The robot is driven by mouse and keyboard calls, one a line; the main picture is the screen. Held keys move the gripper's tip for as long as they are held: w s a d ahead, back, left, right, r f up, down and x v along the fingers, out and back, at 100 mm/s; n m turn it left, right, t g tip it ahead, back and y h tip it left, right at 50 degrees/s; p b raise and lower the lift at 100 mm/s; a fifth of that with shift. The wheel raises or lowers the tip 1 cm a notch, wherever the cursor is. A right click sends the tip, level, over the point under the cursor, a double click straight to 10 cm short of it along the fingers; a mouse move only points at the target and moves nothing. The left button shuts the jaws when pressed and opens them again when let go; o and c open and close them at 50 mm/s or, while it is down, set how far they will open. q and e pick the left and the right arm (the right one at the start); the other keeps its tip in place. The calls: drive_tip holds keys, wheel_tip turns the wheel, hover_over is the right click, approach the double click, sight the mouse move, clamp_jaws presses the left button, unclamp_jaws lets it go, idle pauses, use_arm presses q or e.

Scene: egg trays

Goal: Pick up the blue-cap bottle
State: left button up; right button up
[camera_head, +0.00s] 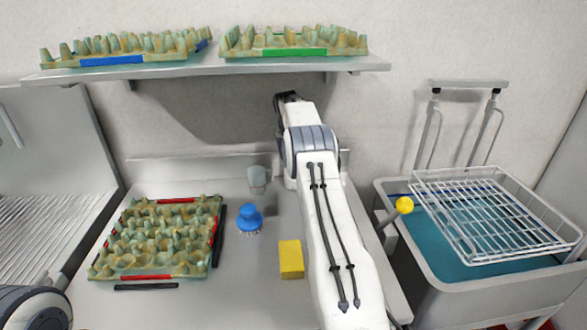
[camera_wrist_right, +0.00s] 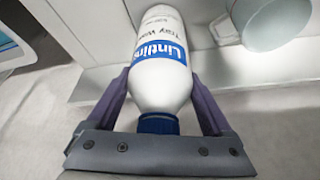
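The blue-cap bottle shows in the right wrist view, a white bottle (camera_wrist_right: 158,88) with a blue label and its blue cap (camera_wrist_right: 158,124) toward my wrist. My right gripper (camera_wrist_right: 160,78) has one purple finger on each side of the bottle body, very close to it. I cannot tell whether the fingers press on it. In the head view my right arm reaches to the back of the counter and hides the bottle. My left gripper is not in view.
A pale cup (camera_head: 257,178) stands at the counter's back, left of my arm; it is likely the mug (camera_wrist_right: 275,22). A blue brush (camera_head: 249,217), yellow sponge (camera_head: 291,260) and egg tray (camera_head: 147,276) lie nearer. A shelf (camera_head: 215,68) hangs above. A sink cart (camera_head: 440,282) stands right.

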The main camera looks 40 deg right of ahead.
clamp_jaws()
drive_tip(key=shift+r, duration=0.1)
drive_tip(key=shift+r, duration=0.1)
